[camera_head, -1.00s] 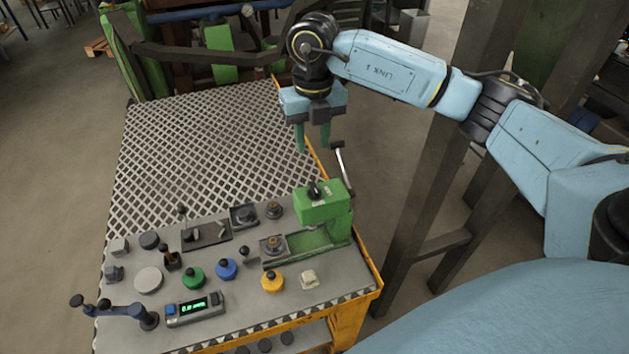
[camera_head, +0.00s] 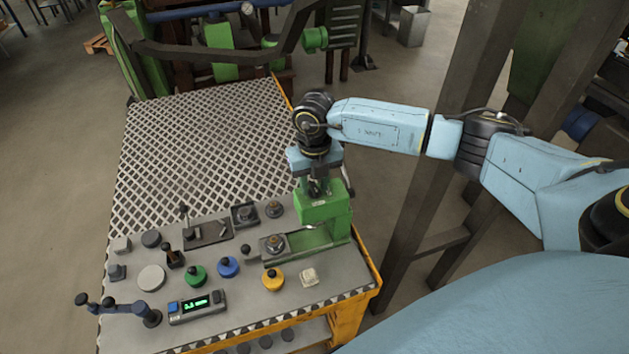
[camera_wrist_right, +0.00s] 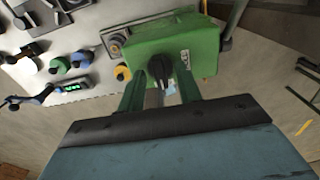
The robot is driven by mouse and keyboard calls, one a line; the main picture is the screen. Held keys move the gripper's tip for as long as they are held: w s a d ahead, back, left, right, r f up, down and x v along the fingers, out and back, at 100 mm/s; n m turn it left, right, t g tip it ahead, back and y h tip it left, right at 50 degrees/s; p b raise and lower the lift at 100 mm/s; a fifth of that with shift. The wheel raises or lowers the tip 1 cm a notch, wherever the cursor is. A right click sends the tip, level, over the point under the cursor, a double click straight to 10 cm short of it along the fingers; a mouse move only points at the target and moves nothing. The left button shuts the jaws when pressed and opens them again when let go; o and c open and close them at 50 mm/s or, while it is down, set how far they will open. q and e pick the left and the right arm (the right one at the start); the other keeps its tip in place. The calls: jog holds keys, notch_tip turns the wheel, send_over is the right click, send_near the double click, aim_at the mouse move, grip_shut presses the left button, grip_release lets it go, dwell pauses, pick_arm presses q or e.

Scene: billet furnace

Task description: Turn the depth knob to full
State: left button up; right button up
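A black knob (camera_wrist_right: 159,70) sits on top of the green press head (camera_head: 325,206), beside a small pale label (camera_wrist_right: 185,60). No readable wording shows which knob it is. My right gripper (camera_wrist_right: 160,88) is over the press head, pointing down, with its two green fingers apart on either side of the knob. I see a gap between the fingers and the knob in the right wrist view. In the head view my right gripper (camera_head: 315,186) mostly hides the knob. A green-lit digital display (camera_head: 197,304) stands at the front of the panel. My left gripper is out of view.
The panel carries several controls, including a green button (camera_head: 194,275), a blue button (camera_head: 228,266) and a yellow button (camera_head: 273,280). A crank-like blue arm (camera_head: 122,306) is at front left. A mesh table top (camera_head: 205,150) lies clear behind.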

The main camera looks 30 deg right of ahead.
grip_shut()
